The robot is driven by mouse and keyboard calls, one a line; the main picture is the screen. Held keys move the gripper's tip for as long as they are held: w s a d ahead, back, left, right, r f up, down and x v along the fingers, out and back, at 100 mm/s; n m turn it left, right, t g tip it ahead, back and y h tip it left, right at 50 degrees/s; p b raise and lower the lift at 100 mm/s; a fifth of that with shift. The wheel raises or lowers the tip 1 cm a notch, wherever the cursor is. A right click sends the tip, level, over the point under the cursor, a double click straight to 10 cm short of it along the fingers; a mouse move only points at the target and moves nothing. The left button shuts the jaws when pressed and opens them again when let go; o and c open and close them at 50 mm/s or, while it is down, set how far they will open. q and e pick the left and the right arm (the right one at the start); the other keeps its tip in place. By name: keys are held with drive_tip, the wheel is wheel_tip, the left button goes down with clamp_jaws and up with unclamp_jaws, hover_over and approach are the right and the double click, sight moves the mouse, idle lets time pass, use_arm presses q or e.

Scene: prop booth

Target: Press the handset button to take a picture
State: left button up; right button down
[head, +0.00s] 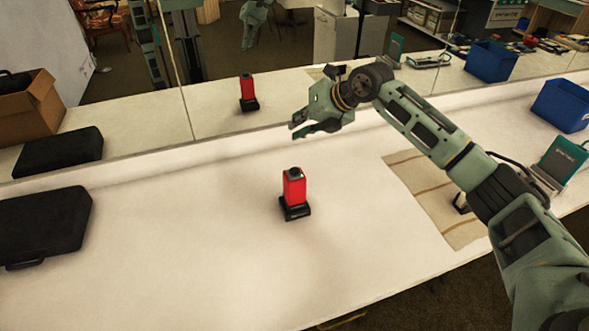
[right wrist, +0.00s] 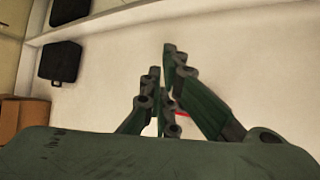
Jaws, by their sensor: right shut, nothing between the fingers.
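The red handset (head: 294,188) stands upright in a black base on the white table, near the middle of the head view. A dark button or cap (head: 294,171) is on its top. My right gripper (head: 295,128) is shut and empty, raised above and behind the handset, apart from it. In the right wrist view my gripper's fingers (right wrist: 160,62) are together, and a small bit of red (right wrist: 181,113) shows behind them, mostly hidden. My left gripper is not directly in view.
A mirror behind the table reflects the handset (head: 248,92) and other things. A black case (head: 42,225) lies at the left. A striped cloth (head: 425,195), a blue bin (head: 562,105) and a green panel (head: 563,158) are at the right. The table around the handset is clear.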

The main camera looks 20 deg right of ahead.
drive_tip(key=shift+f, duration=0.15)
drive_tip(key=b, duration=0.6)
hover_over(294, 171)
drive_tip(key=w+d, duration=0.2)
drive_tip(key=f, duration=0.8)
drive_tip(key=shift+a+f, duration=0.25)
drive_tip(key=shift+f, duration=0.1)
drive_tip(key=shift+f, duration=0.3)
drive_tip(key=shift+f+b, duration=0.3)
drive_tip(key=shift+f, duration=0.2)
idle(0.6)
drive_tip(key=shift+r, duration=0.1)
drive_tip(key=shift+r+p, duration=0.6)
drive_tip(key=shift+r, duration=0.2)
